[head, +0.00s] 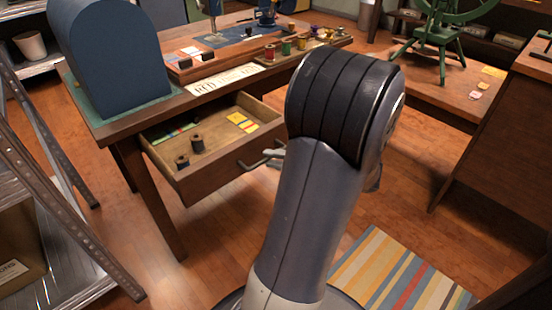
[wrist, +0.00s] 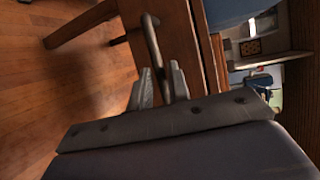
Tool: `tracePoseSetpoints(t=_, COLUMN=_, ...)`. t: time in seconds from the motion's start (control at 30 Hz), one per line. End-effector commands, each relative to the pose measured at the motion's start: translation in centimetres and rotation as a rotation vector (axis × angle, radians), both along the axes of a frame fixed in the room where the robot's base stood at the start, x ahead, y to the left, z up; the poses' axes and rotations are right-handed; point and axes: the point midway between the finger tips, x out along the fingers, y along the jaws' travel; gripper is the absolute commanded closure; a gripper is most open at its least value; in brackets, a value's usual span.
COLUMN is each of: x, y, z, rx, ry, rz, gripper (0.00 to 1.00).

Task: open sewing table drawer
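The sewing table (head: 125,122) stands at the left and centre of the head view. Its wooden drawer (head: 222,178) is pulled well out, showing dark spools, yellow cards and a green strip inside. A metal bar handle (head: 245,166) is on the drawer front; it also shows in the wrist view (wrist: 153,45). My gripper (wrist: 161,80) is at this handle, with the bar running between its two fingers and little gap on either side. It looks shut on the handle. In the head view, my arm hides most of the gripper, leaving part of the fingers (head: 272,153) visible.
A blue rounded case (head: 110,55) and several thread spools (head: 286,47) stand on the tabletop. Metal shelving (head: 60,210) is close at the left. A striped rug (head: 395,275) lies on the floor at front right. Bare floor lies before the drawer.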

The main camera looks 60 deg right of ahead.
Motion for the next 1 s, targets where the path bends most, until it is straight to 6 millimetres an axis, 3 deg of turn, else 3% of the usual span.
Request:
tracePoseSetpoints(t=0.17, x=0.0, y=0.0, z=0.0, rx=0.0, ry=-0.001, rz=0.0, gripper=0.68)
tracePoseSetpoints(t=0.53, x=-0.8, y=-0.2, z=0.3, rx=0.0, ry=-0.001, rz=-0.002, gripper=0.68)
tracePoseSetpoints(t=1.0, x=-8.4, y=-1.5, z=1.8, rx=0.001, ry=-0.002, rz=-0.004, gripper=0.68)
